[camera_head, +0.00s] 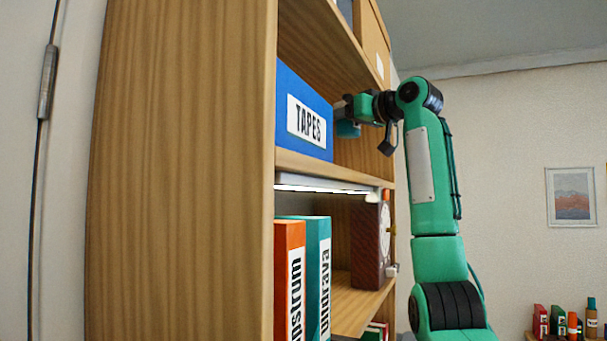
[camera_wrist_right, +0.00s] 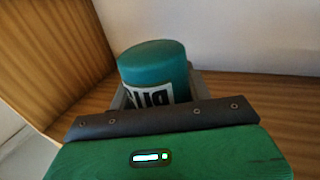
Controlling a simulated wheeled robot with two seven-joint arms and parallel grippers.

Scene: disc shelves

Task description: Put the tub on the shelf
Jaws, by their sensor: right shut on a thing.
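The tub is a teal cylinder with a black-and-white label. It shows in the right wrist view (camera_wrist_right: 152,65), and a small part of it shows in the head view (camera_head: 348,129). My right gripper (camera_head: 350,108) reaches from the right into the upper shelf compartment and is shut on the tub. In the wrist view, grey fingers flank the tub, and its lower part is hidden behind my gripper body. The wooden shelf (camera_head: 310,167) has its board below the tub; I cannot tell whether the tub touches it. My left gripper is not in view.
A blue box labelled TAPES (camera_head: 305,115) stands left of my right gripper in the same compartment. The lower compartment holds an orange binder (camera_head: 289,275), a teal binder (camera_head: 318,270) and a clock-like item (camera_head: 370,240). The wooden side panel (camera_head: 180,180) fills the left.

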